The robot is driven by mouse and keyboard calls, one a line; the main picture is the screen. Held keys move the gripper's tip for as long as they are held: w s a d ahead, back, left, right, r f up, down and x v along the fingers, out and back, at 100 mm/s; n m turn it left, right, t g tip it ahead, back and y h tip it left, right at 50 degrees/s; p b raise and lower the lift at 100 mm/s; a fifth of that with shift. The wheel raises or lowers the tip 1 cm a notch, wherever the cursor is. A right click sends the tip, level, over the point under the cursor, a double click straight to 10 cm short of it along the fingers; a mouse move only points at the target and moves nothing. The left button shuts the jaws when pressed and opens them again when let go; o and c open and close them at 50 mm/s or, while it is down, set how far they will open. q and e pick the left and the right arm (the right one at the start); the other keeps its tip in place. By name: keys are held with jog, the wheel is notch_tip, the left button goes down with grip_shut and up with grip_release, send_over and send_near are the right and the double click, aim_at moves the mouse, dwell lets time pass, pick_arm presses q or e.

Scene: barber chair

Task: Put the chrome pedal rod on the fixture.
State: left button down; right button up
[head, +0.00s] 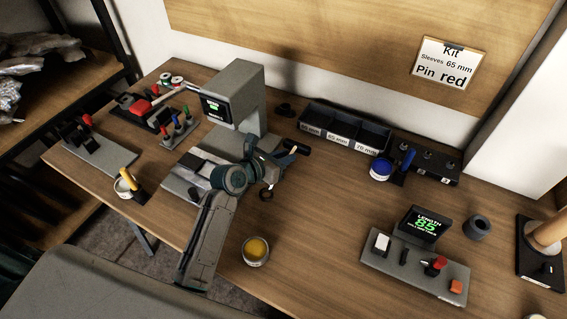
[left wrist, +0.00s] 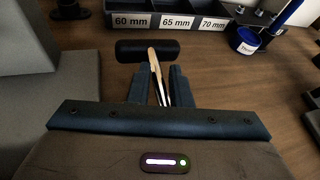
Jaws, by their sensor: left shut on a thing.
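My left gripper (head: 268,172) is in front of the grey machine, above the table. In the left wrist view its two fingers (left wrist: 160,90) are shut on a thin shiny rod, which I take for the chrome pedal rod (left wrist: 157,75). A black rounded bar (left wrist: 147,50) shows at the rod's far end; in the head view a black end (head: 297,147) sticks out past the gripper. The grey machine (head: 238,95) has a flat base (head: 178,185) with a light block, partly hidden by my arm. I cannot tell which piece is the fixture. My right gripper is not in view.
Bins labelled 60, 65 and 70 mm (head: 343,143) stand at the back. A length gauge (head: 415,262) reading 85 stands right. A blue-lidded pot (head: 380,169), a yellow-filled cup (head: 256,251) and a grey ring (head: 477,228) stand on the table.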

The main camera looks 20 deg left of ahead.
pick_arm(q)
notch_tip(320, 180, down, 3)
jog(key=shift+f, duration=0.2)
jog(key=c, duration=1.3)
grip_release()
jog(key=shift+s, duration=0.1)
